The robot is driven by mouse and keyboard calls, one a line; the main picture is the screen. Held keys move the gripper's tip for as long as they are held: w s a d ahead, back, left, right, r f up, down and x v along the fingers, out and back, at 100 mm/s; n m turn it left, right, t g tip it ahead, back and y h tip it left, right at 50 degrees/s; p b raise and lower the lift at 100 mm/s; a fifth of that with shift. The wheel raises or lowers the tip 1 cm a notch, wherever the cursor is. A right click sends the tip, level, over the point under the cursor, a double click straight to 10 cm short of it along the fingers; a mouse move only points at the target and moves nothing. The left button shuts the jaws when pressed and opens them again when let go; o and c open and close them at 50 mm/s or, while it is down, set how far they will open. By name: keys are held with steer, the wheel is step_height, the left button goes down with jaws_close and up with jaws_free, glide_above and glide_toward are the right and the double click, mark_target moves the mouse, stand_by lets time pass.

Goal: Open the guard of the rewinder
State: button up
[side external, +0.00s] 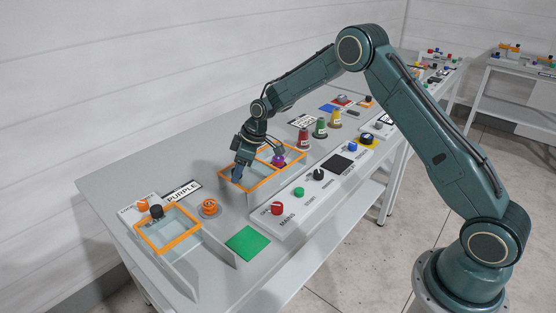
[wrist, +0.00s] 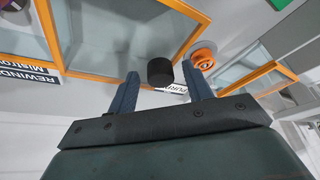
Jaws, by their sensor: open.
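The rewinder's guard is a clear panel in an orange frame (side external: 262,185). It lies flat over its box, looking shut, and fills the upper left of the wrist view (wrist: 105,76). The rewinder's label (wrist: 30,75) lies beside it, upside down and cut by the picture's edge. A black knob (wrist: 160,70) stands at the frame's edge. My gripper (wrist: 160,75) is open, with its blue fingers on either side of this knob and gaps on both sides. In the side view my gripper (side external: 238,176) is over the guard's left part and hides the knob.
A second orange-framed guard (side external: 185,236) with a black knob (side external: 156,211) stands at the near end. A control panel (side external: 262,227) runs along the front. A purple knob (side external: 278,161) is to the right.

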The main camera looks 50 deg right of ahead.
steer(key=v, duration=1.3)
steer(key=shift+r, duration=0.35)
steer(key=shift+s+d, duration=0.1)
steer(key=s+a+r+m+t+h, duration=0.1)
steer(key=s+a+r+m, duration=0.1)
steer(key=s+r, duration=0.6)
steer(key=s+a+r+m+h, duration=0.15)
steer(key=s+r, duration=0.35)
steer(key=s, duration=0.5)
steer(key=s+f+m+t, duration=0.1)
steer(key=s+m, duration=0.3)
steer(key=s, duration=1.6)
steer(key=shift+d+f, duration=0.2)
steer(key=shift+f, duration=0.1)
